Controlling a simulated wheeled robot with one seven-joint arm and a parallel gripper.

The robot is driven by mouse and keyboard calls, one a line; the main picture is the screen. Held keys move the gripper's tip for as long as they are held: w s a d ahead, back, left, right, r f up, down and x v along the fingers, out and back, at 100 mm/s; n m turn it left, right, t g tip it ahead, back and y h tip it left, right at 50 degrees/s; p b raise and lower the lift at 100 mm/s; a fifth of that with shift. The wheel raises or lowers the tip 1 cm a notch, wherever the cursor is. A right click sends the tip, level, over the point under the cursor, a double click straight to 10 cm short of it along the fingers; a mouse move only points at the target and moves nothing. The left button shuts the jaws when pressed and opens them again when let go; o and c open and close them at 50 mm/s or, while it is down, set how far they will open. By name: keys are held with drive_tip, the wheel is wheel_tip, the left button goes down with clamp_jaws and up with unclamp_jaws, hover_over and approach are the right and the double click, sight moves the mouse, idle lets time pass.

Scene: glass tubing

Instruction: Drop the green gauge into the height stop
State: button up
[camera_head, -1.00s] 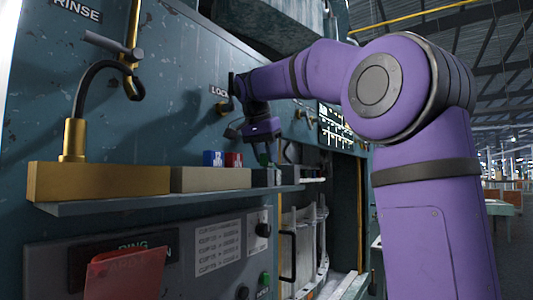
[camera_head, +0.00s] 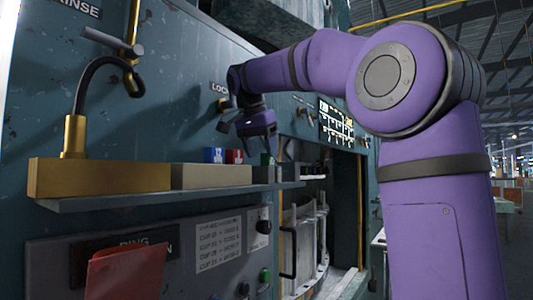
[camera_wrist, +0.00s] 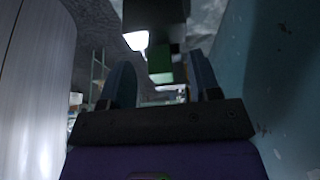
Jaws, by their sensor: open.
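My gripper (camera_head: 267,148) points down above the right part of the shelf; its jaws are open. In the wrist view its two fingers (camera_wrist: 163,83) stand apart, with the green gauge (camera_wrist: 161,66) seen in the gap between them. The gauge adjoins a dark block (camera_wrist: 155,14); I cannot tell whether this block is the height stop or how deep the gauge sits in it. In the head view a small grey block (camera_head: 264,174) stands on the shelf below the fingers, and the gauge is too small and dark there to make out surely.
A blue block (camera_head: 213,156) and a red block (camera_head: 235,157) stand left of my gripper, behind a beige block (camera_head: 211,176). A brass block (camera_head: 98,179) with a curved black hose is farther left. The machine's wall is close behind; an open bay lies to the right.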

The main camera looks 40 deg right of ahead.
drive_tip(key=s+a, duration=0.1)
drive_tip(key=a, duration=0.2)
drive_tip(key=s+a, duration=0.1)
drive_tip(key=a, duration=0.2)
drive_tip(key=s+a, duration=0.1)
drive_tip(key=a, duration=0.2)
drive_tip(key=shift+s+a, duration=0.25)
drive_tip(key=shift+d, duration=0.1)
